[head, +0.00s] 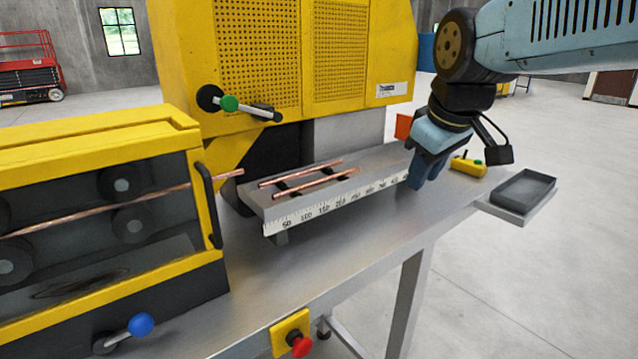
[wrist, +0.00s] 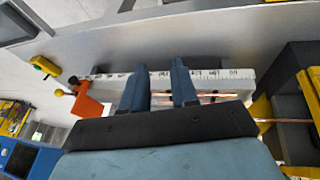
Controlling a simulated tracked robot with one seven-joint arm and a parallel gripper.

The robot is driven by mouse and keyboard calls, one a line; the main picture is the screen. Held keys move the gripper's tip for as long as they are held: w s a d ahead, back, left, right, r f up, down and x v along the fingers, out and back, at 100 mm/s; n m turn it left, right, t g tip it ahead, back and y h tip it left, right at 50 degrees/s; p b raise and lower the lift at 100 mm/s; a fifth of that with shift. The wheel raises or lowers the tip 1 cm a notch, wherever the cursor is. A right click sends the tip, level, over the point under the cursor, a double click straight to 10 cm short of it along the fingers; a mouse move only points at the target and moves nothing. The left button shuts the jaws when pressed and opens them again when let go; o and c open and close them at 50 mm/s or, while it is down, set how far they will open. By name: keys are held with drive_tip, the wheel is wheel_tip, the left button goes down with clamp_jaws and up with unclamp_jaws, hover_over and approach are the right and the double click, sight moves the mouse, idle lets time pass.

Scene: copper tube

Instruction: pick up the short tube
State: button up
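Two short copper tubes lie side by side on the grey measuring bed: a rear tube (head: 312,170) and a front tube (head: 325,182). They look close in length; I cannot tell which is shorter. A long copper tube (head: 100,210) runs through the yellow-framed roller unit at the left. My gripper (head: 425,172) points down by the right end of the bed, right of both short tubes. In the wrist view its two blue fingers (wrist: 160,88) are apart, and no tube is visibly gripped. Copper tubing (wrist: 215,95) shows past the fingers, partly hidden by them.
The measuring bed carries a white ruler (head: 335,202) along its front edge. A yellow machine (head: 310,50) stands behind it. A yellow button box (head: 468,167) and dark tray (head: 523,188) are to the right.

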drive_tip(key=w+a+r+n+g, duration=0.1)
drive_tip(key=w+a+r+n, duration=0.4)
drive_tip(key=w+n, duration=0.4)
drive_tip(key=n+g+y, duration=0.1)
drive_tip(key=n+g, duration=0.1)
drive_tip(key=n, duration=0.7)
approach(321, 180)
wheel_tip(321, 180, down, 3)
drive_tip(key=shift+w, duration=0.15)
drive_tip(key=shift+w+a+f, duration=0.15)
drive_tip(key=shift+a+f, duration=0.05)
drive_tip(key=shift+f, duration=0.6)
drive_tip(key=shift+w+a+f, duration=0.15)
drive_tip(key=shift+a+f, duration=0.05)
drive_tip(key=shift+f, duration=0.65)
drive_tip(key=shift+w+a+f, duration=0.15)
drive_tip(key=shift+w+f, duration=0.05)
drive_tip(key=shift+f, duration=0.6)
clamp_jaws()
